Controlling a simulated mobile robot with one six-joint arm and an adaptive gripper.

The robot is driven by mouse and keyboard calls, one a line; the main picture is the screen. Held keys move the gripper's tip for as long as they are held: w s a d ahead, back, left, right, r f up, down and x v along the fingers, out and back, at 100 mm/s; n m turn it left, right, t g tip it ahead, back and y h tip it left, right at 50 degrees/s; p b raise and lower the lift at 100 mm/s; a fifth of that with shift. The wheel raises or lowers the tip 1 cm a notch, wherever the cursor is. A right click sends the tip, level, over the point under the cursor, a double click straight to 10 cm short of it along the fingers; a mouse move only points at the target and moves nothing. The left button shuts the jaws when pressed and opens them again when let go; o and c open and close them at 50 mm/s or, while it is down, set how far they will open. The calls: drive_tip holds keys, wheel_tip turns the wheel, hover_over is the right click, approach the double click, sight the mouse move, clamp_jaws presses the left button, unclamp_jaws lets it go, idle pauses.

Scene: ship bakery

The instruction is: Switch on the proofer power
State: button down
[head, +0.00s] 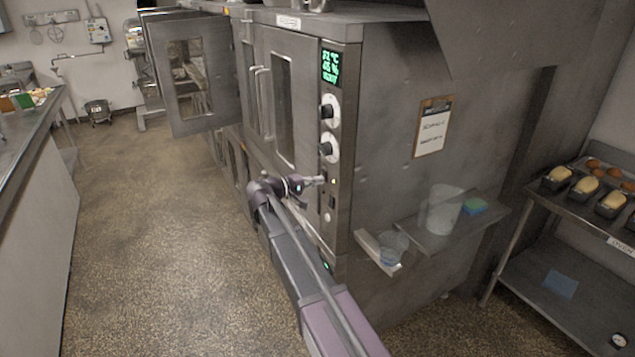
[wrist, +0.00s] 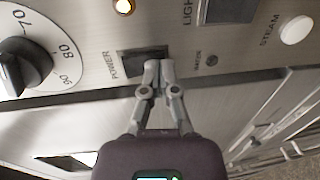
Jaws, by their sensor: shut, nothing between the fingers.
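The proofer (head: 385,120) is a steel cabinet with a narrow control panel on its front edge. The power switch (wrist: 138,62) is a black rocker beside the printed word POWER in the wrist view. My gripper (wrist: 159,66) is shut and empty, its fingertips over the right part of this switch and hiding some of it. I cannot tell whether they touch it or which way the rocker is tipped. In the head view my gripper (head: 320,181) is at the panel, below the two knobs. An amber lamp (wrist: 123,6) glows near the switch. The green display (head: 331,67) is lit.
The wrist view also shows a numbered dial (wrist: 27,70), a light switch (wrist: 230,10) and a white steam button (wrist: 296,30). A proofer door (head: 194,80) stands open at the back. A side shelf (head: 440,235) holds a jug. The floor at left is clear.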

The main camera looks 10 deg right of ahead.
drive_tip(key=f+b+v, duration=0.1)
drive_tip(key=f+v, duration=0.2)
drive_tip(key=v, duration=1)
drive_tip(key=shift+s+a+b, duration=0.2)
drive_tip(key=shift+a+b, duration=0.15)
drive_tip(key=shift+a, duration=0.15)
drive_tip(key=shift+f, duration=0.1)
drive_tip(key=s+d+f+m+g+y, duration=0.2)
drive_tip(key=s+d+f+g+y, duration=0.3)
drive_tip(key=s+d+f+y, duration=0.8)
drive_tip(key=s+f+m+y, duration=0.1)
drive_tip(key=s+f+y, duration=0.1)
drive_tip(key=s, duration=1)
drive_tip(key=shift+a+f+m+y, duration=0.2)
drive_tip(key=shift+f+m+y, duration=0.15)
drive_tip(key=shift+f, duration=0.4)
